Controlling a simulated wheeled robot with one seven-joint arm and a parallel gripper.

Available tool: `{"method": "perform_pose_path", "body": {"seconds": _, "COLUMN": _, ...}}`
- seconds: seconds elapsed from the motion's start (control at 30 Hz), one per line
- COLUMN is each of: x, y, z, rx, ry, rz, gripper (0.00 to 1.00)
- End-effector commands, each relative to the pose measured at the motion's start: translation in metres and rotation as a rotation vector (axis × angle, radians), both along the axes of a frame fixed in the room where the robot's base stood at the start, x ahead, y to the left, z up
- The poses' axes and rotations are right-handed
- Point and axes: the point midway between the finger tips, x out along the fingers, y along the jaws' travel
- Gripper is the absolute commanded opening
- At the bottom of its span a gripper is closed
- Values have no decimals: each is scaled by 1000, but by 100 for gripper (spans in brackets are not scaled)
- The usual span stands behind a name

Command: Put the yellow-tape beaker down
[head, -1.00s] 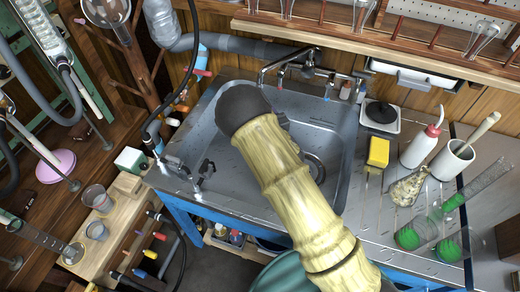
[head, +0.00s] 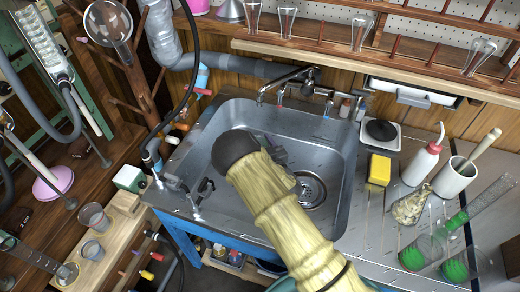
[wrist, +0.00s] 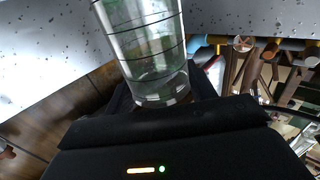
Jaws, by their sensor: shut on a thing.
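My gripper (wrist: 165,100) is shut on a clear glass beaker (wrist: 150,45) with dark ring lines, seen in the wrist view. The beaker stands up out of the dark jaws and looks tilted in that view. Greenish shapes show through its glass. I cannot make out any yellow tape on it. In the head view my pale, ringed arm with its dark end reaches over the metal sink (head: 340,150). It hides the jaws and the held beaker there.
Small beakers (head: 93,216) stand on a wooden board at left. Taps rise behind the basin.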

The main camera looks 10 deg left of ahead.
Motion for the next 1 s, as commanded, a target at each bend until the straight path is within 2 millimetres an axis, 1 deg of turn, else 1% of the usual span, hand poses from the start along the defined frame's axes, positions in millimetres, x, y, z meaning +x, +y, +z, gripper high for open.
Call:
{"method": "perform_pose_path", "body": {"seconds": 0.03, "x": -1, "y": 0, "z": -10, "rx": -3, "ry": 2, "rz": 2, "gripper": 14}}
{"method": "perform_pose_path", "body": {"seconds": 0.1, "x": 0, "y": 0, "z": -21, "rx": -3, "ry": 2, "rz": 2, "gripper": 14}}
{"method": "perform_pose_path", "body": {"seconds": 0.2, "x": 0, "y": 0, "z": -30, "rx": -2, "ry": 1, "rz": 1, "gripper": 14}}
{"method": "perform_pose_path", "body": {"seconds": 0.47, "x": 0, "y": 0, "z": -30, "rx": -1, "ry": 1, "rz": 0, "gripper": 14}}
{"method": "perform_pose_path", "body": {"seconds": 0.6, "x": 0, "y": 0, "z": -34, "rx": 0, "ry": 1, "rz": 0, "gripper": 14}}
{"method": "perform_pose_path", "body": {"seconds": 0.63, "x": 0, "y": 0, "z": -33, "rx": 0, "ry": 1, "rz": 0, "gripper": 61}}
{"method": "perform_pose_path", "body": {"seconds": 0.67, "x": 0, "y": 0, "z": -33, "rx": 0, "ry": 1, "rz": 0, "gripper": 67}}
{"method": "perform_pose_path", "body": {"seconds": 0.7, "x": 0, "y": 0, "z": -33, "rx": -1, "ry": 1, "rz": 0, "gripper": 74}}
{"method": "perform_pose_path", "body": {"seconds": 0.73, "x": 0, "y": 0, "z": -33, "rx": -1, "ry": 1, "rz": 0, "gripper": 77}}
{"method": "perform_pose_path", "body": {"seconds": 1.0, "x": 0, "y": 0, "z": -32, "rx": -1, "ry": 1, "rz": 0, "gripper": 77}}
